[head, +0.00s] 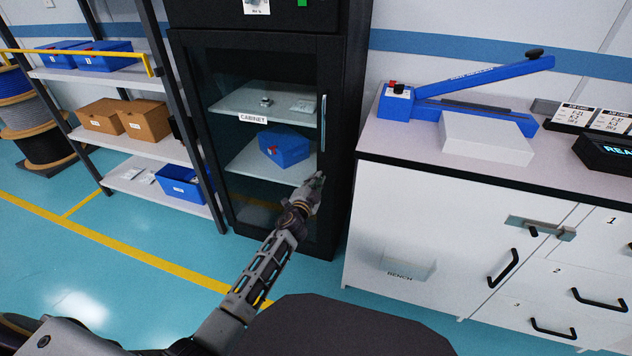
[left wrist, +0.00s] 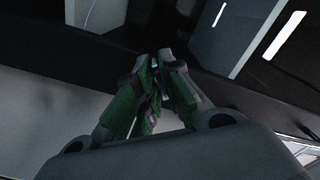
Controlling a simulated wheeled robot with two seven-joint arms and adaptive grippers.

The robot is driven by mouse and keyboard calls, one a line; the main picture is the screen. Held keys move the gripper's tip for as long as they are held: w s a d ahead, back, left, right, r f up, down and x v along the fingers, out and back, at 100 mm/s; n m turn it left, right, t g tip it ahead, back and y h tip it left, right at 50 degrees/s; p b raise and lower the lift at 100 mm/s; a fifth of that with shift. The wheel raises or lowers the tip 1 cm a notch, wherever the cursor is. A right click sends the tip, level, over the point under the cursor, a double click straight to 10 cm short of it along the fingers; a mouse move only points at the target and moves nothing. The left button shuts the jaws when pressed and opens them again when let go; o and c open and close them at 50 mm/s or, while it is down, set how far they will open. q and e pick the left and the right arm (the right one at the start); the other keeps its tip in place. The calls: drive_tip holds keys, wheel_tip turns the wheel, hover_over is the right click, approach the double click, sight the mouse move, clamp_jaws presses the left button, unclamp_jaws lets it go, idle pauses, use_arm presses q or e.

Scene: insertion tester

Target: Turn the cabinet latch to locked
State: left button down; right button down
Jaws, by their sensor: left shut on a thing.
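The black cabinet (head: 262,40) has a glass door with a pale vertical handle (head: 323,123) near its right edge. My left gripper (head: 319,180) is at the door's right frame, below the handle. In the left wrist view its fingers (left wrist: 156,65) are drawn together against the dark cabinet front. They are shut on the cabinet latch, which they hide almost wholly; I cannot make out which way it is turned. My right gripper is not in view.
Behind the glass, a blue bin (head: 287,147) sits on a cabinet shelf. A white bench (head: 430,215) with a blue lever tool (head: 470,90) stands close on the right. A shelf rack (head: 120,135) stands on the left. The floor (head: 100,235) in front is clear.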

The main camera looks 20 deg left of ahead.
use_arm(q)
drive_tip(key=shift+m, duration=3.6)
drive_tip(key=c, duration=1.6)
unclamp_jaws()
drive_tip(key=shift+o, duration=0.2)
drive_tip(key=shift+r, duration=0.1)
drive_tip(key=shift+s, duration=0.15)
drive_tip(key=s, duration=1.1)
drive_tip(key=shift+s+a, duration=0.2)
drive_tip(key=shift+s, duration=0.15)
